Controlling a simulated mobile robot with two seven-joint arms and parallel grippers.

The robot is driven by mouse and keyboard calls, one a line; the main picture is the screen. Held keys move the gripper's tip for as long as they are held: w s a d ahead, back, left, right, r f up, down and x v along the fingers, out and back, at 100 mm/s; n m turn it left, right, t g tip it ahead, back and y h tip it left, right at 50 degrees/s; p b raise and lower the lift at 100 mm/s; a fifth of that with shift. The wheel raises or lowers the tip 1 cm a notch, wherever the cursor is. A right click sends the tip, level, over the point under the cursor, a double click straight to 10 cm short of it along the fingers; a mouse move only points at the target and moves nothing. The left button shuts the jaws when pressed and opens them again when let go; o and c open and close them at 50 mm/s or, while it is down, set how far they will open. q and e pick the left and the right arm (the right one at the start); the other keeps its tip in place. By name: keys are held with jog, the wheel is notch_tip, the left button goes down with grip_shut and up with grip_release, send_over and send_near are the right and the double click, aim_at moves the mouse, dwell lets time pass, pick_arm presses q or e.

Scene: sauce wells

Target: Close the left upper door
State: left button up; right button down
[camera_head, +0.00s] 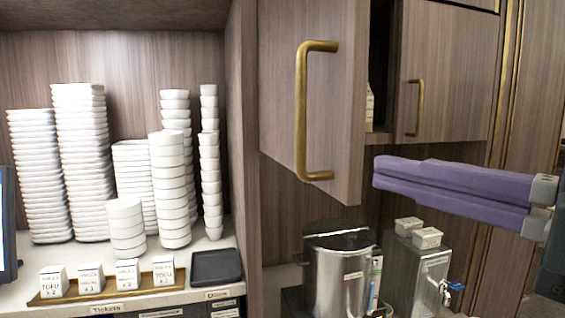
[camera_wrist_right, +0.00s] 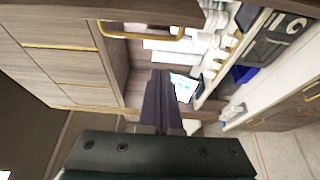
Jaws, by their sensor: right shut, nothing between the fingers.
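The left upper door (camera_head: 275,75) is a wood-grain panel with a vertical brass handle (camera_head: 301,110). It stands open, swung out from the cabinet, with a dark gap between it and the closed right upper door (camera_head: 450,80). My right gripper (camera_head: 378,178) has purple fingers pressed together and empty. Its tips are just right of the open door's free edge, near its lower corner, with a small gap in the picture. The shut fingers also show in the right wrist view (camera_wrist_right: 158,80), below a brass handle (camera_wrist_right: 140,32). My left gripper is not in view.
Stacks of white bowls (camera_head: 80,160) fill the shelf at left. Below the doors stand a steel pot (camera_head: 338,270) and a steel dispenser (camera_head: 415,275) with small white boxes on top. A white item (camera_head: 369,108) shows inside the cabinet gap.

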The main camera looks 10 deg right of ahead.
aim_at(353, 156)
jog(key=w, duration=0.3)
jog(key=w+a+b, duration=0.1)
jog(key=w, duration=0.2)
jog(key=w+b, duration=0.1)
jog(key=w, duration=0.2)
jog(key=shift+w+a, duration=0.1)
jog(key=shift+a, duration=0.15)
jog(key=shift+d, duration=0.75)
jog(key=shift+f, duration=0.1)
jog(key=shift+d, duration=0.1)
